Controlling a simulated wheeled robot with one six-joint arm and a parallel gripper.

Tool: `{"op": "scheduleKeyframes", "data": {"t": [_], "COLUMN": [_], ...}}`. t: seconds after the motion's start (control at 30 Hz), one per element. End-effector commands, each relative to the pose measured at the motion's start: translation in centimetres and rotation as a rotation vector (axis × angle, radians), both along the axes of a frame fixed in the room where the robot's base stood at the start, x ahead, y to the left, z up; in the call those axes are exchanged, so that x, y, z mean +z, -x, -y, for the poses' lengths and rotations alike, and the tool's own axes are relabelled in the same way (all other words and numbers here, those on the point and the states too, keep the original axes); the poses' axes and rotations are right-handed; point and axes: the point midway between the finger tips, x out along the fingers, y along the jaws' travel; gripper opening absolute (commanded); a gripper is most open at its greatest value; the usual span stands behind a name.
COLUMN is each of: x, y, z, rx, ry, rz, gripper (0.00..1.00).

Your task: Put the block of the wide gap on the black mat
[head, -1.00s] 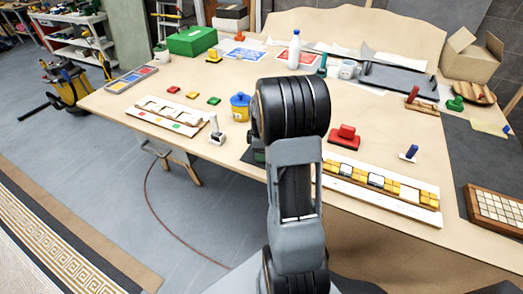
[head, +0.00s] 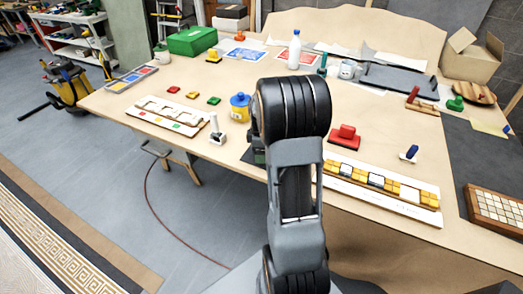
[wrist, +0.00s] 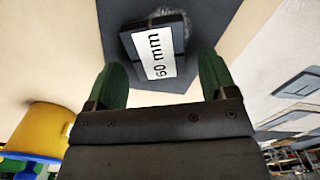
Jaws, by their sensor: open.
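A dark block (wrist: 130,42) with a white label reading "60 mm" shows in the wrist view. It is on or just above the black mat (wrist: 215,22); I cannot tell its contact with it. My gripper (wrist: 162,75) is open, with a green finger on each side of the block's near end.
A yellow pot with a blue lid (head: 240,108) stands close to my gripper's left and shows in the wrist view (wrist: 45,130). Another panel (head: 190,116) and a white-handled stamp (head: 216,135) lie further left. A red block (head: 345,136) stands right of my arm.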

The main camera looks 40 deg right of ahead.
Motion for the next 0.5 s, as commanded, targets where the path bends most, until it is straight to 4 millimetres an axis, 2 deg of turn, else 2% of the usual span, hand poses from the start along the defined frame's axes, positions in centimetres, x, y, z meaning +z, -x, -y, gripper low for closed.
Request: {"op": "scheduleKeyframes", "data": {"t": [0.5], "x": [9.2], "y": [-0.1], "z": [0.1], "rx": [0.000], "ry": [0.002], "rz": [0.005], "gripper": [0.78]}}
